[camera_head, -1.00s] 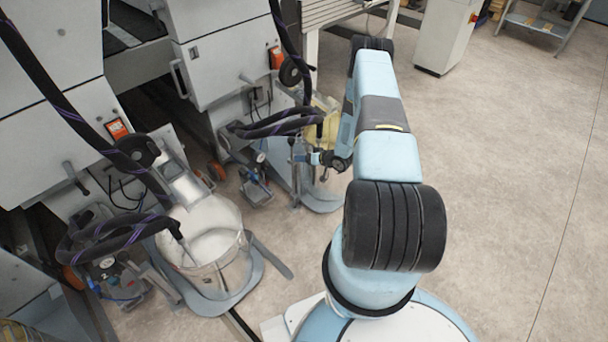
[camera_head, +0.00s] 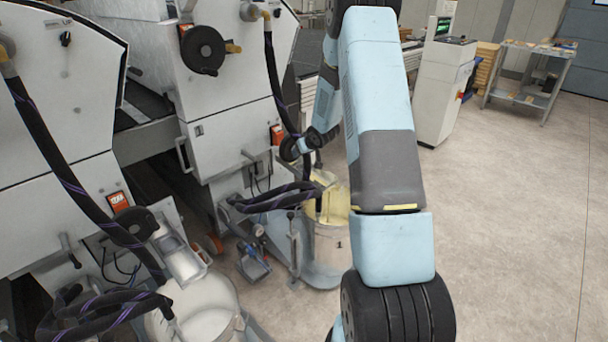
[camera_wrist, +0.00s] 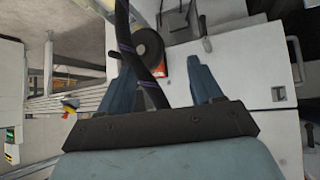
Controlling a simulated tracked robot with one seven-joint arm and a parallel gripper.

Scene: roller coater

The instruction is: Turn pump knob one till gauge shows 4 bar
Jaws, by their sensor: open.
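A small pump unit (camera_head: 256,262) with a blue part stands low on the floor beside the yellow-lined bucket (camera_head: 336,235) in the head view. The bucket carries a dark mark that looks like a 1. A small round gauge-like face (camera_head: 258,231) sits on top of this pump; its reading is too small to tell. I cannot make out the knob. My gripper (camera_wrist: 160,75) shows in the wrist view with its two blue-grey fingers apart. A black hose (camera_wrist: 128,45) passes behind the gap between them, with nothing gripped. In the head view my gripper is mostly hidden near the machine front, above the bucket.
Black hoses (camera_head: 270,95) hang along the white machine (camera_head: 225,130). A second bucket (camera_head: 205,310) stands at front left. A white cabinet (camera_head: 442,95) and a grey shelf table (camera_head: 530,75) stand at the back. The floor (camera_head: 510,200) at right is clear.

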